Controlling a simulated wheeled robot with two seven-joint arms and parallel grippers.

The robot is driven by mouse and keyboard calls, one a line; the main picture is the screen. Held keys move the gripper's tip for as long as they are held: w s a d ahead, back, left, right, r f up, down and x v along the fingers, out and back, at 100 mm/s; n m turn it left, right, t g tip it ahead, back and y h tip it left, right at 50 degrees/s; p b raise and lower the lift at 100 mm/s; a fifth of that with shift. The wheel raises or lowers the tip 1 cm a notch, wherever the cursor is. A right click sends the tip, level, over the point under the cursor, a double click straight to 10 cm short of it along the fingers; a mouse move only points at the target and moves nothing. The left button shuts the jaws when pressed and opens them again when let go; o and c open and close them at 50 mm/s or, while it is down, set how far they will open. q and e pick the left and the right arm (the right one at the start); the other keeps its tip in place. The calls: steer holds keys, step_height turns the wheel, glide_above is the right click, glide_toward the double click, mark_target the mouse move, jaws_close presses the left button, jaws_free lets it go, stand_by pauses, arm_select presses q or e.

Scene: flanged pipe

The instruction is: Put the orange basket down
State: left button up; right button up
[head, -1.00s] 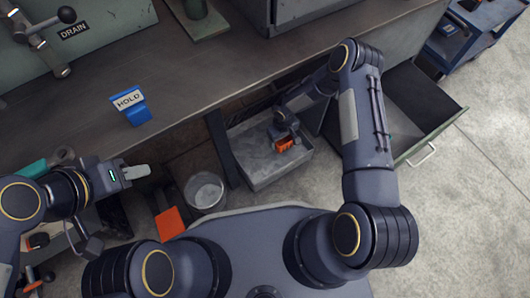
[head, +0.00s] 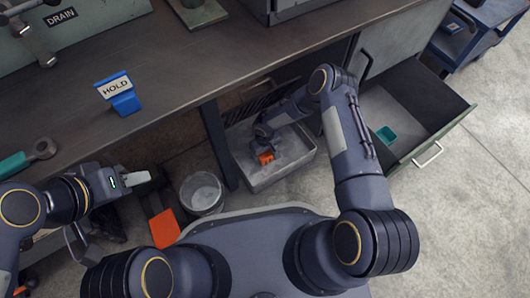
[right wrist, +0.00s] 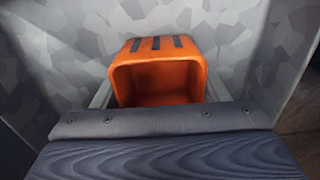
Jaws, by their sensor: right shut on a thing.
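The orange basket (head: 266,157) is small and lies within the outline of a grey metal bin (head: 270,183) under the bench. My right gripper (head: 264,148) is shut on it. In the right wrist view the basket (right wrist: 160,73) sits between the two fingers, its dark opening toward the camera and dark slots on top. Grey mottled metal surrounds it there. I cannot tell whether its underside touches the bin floor. My left gripper (head: 136,180) is at the left, in front of the bench edge and far from the basket; its finger gap is not clear.
A round metal bucket (head: 202,192) and a flat orange object (head: 163,228) are left of the bin. A bench leg (head: 218,145) stands close to the bin. An open drawer (head: 400,115) with a teal box (head: 386,134) is at the right. A blue HOLD sign (head: 118,94) stands on the bench.

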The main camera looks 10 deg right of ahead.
mark_target(265, 156)
steer(key=shift+f, duration=0.15)
steer(key=o, duration=1)
step_height(265, 156, up, 8)
steer(key=p, duration=0.3)
steer(key=shift+f+p, duration=0.1)
steer(key=shift+p, duration=0.25)
